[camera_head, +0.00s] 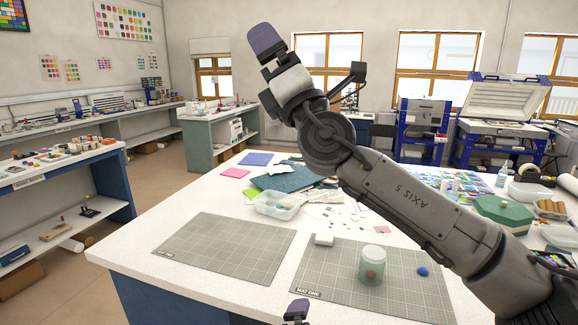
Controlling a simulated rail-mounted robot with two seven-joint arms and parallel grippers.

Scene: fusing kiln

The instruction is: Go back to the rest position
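My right arm comes in from the right and rises over the table. Its gripper (265,42) is high in the air, pointing up and to the left, apart from everything on the table. Only one purple-tipped finger shows clearly, so its opening cannot be judged. A purple tip of what seems to be my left gripper (297,309) shows at the bottom edge, in front of the table (180,290); the rest is out of frame.
Two grey grid mats, left (225,248) and right (340,280), lie on the table. A clear jar (372,277) holding something red, a blue lump (422,271) and a white block (324,239) sit on the right mat. A clear tub (281,206) stands behind. The left mat is bare.

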